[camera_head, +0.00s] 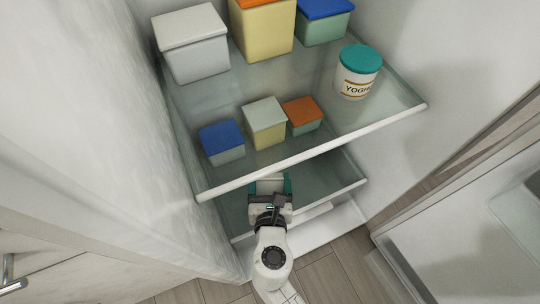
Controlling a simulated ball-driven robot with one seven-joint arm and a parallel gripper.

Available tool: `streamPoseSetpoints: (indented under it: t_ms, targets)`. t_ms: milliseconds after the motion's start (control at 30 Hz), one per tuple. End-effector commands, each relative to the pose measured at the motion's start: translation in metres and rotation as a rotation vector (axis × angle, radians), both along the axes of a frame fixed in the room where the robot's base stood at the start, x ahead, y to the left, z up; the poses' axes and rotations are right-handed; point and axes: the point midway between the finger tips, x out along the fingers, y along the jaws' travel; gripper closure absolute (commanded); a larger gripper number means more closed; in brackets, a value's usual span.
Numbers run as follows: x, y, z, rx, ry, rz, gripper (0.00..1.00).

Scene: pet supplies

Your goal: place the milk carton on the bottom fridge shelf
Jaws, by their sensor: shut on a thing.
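My gripper (270,186) is at the lower middle of the view, just below the front edge of the upper glass shelf. It is shut on a pale block with teal-green at both sides, taken to be the milk carton (269,187). Only a small part of the carton shows; my gripper and the upper shelf's front edge hide the rest. The lower glass shelf (338,178) lies behind and under my gripper. I cannot tell whether the carton touches it.
The upper shelf (330,140) overhangs the lower one. It carries a yogurt tub (358,74), a blue-lidded box (222,142), a yellow box (265,122), an orange-lidded box (302,114) and larger boxes behind. The visible lower shelf looks empty. The open fridge door (470,235) is at right.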

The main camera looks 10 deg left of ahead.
Motion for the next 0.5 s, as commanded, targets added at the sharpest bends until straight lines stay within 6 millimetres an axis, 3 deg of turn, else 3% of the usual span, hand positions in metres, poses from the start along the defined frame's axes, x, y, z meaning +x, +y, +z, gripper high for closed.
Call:
streamPoseSetpoints:
  t_ms: [300, 500]
  targets:
    - [0.066, 0.013, 0.002, 0.004, -0.005, -0.001, 1.00]
    - [0.087, 0.017, 0.002, 0.002, -0.005, 0.000, 1.00]
